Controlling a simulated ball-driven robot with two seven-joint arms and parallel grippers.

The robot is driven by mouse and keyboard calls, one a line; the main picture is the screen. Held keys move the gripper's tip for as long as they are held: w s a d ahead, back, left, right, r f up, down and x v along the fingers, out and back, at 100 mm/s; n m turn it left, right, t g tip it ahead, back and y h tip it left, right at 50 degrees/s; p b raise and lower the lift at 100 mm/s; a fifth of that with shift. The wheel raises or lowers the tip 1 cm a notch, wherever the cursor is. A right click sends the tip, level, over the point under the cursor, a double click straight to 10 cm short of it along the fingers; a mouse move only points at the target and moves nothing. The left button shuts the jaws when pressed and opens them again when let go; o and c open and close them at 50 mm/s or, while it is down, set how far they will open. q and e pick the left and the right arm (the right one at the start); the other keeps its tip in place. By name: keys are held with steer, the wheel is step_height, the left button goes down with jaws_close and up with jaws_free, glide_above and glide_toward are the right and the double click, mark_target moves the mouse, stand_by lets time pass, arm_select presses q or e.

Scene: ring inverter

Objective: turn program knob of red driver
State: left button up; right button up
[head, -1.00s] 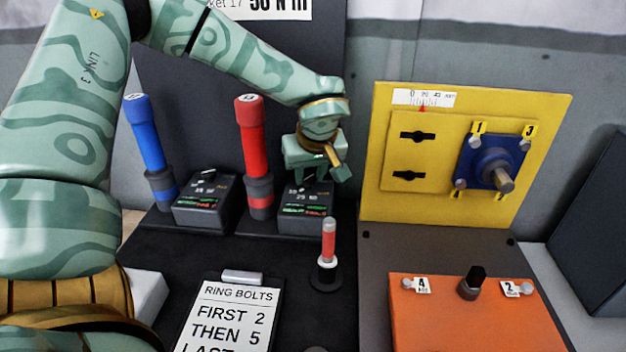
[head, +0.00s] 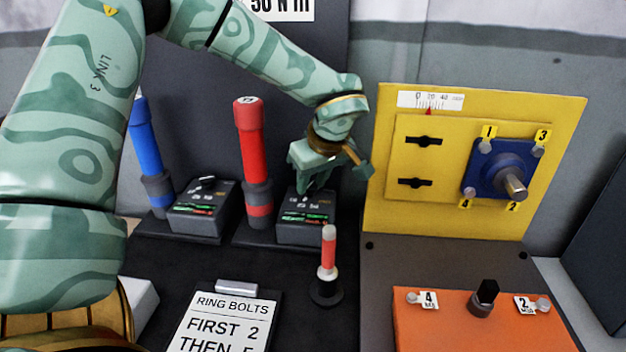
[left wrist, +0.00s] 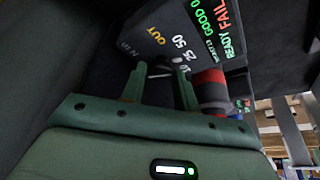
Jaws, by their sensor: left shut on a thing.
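The red driver (head: 249,125) stands upright in its dark holder, left of my left gripper. Its grey program box (head: 302,228) sits beside it, with a dial and green and red lettering on the sloped face. My left gripper (head: 308,188) points down at the top of this box. In the left wrist view its two green fingers (left wrist: 160,78) are shut around the small program knob (left wrist: 160,71), which is mostly hidden between them. The box face (left wrist: 195,45) shows OUT, 25, 50, READY, GOOD and FAIL there. My right gripper is in neither view.
A blue driver (head: 147,140) with its own box (head: 203,208) stands to the left. A yellow panel (head: 400,215) and an orange block (head: 440,325) are to the right. A RING BOLTS sign (head: 222,320) lies in front.

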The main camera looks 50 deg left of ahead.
arm_select(q)
steer(key=o, duration=1)
steer(key=shift+c, duration=0.2)
steer(key=p+v, duration=0.5)
steer(key=v, duration=1.1)
steer(key=shift+r, duration=0.2)
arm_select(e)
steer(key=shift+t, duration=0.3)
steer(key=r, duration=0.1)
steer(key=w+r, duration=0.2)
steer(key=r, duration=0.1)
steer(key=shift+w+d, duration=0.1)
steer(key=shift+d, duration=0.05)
